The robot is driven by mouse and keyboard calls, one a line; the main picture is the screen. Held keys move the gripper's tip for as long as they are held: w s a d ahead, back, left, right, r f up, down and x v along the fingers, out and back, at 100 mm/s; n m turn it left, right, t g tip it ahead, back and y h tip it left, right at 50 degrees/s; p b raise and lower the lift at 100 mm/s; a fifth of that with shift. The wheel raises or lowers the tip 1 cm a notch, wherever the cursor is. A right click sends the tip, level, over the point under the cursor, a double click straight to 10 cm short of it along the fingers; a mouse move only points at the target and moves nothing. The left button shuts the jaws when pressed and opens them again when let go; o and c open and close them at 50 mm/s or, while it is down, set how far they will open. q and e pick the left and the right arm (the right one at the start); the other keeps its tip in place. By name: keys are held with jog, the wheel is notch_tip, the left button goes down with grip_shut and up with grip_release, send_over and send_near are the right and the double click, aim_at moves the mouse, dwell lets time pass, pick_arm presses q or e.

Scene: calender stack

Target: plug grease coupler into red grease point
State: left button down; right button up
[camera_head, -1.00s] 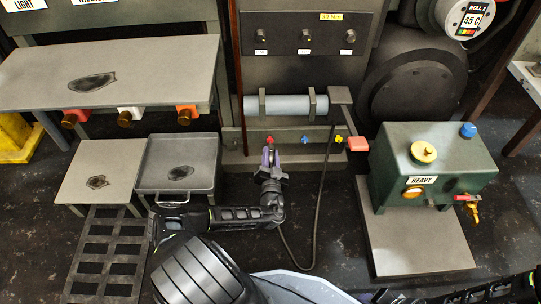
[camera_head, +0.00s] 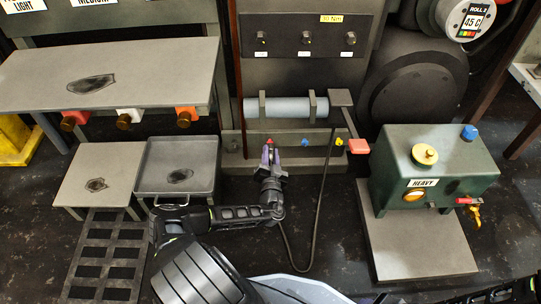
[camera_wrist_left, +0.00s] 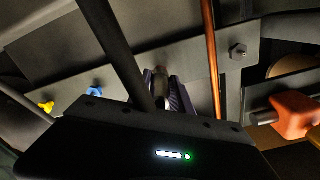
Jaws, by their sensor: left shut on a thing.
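The red grease point (camera_head: 269,141) is the leftmost of three coloured points on the low grey panel. My left gripper (camera_head: 268,155) is just below and in front of it, its purple fingers pointing at it. In the left wrist view the left gripper (camera_wrist_left: 174,97) is shut on the metallic grease coupler (camera_wrist_left: 161,80), which points at the panel. A dark hose (camera_wrist_left: 118,50) crosses in front. The red point is hidden in that view, and I cannot tell whether the coupler touches it. My right gripper is out of view.
The blue point (camera_head: 304,142) and yellow point (camera_head: 339,141) lie to the right. The hose (camera_head: 318,205) loops down to the floor beside my arm. The green HEAVY tank (camera_head: 433,165) stands further right.

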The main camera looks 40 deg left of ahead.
aim_at(271, 163)
pick_arm(q)
jog(key=c, duration=0.8)
grip_release()
jog(key=shift+o, duration=0.2)
jog(key=shift+p+v, duration=0.7)
jog(key=shift+v, duration=0.65)
jog(key=shift+p+v, duration=0.75)
jog(key=shift+v, duration=1.4)
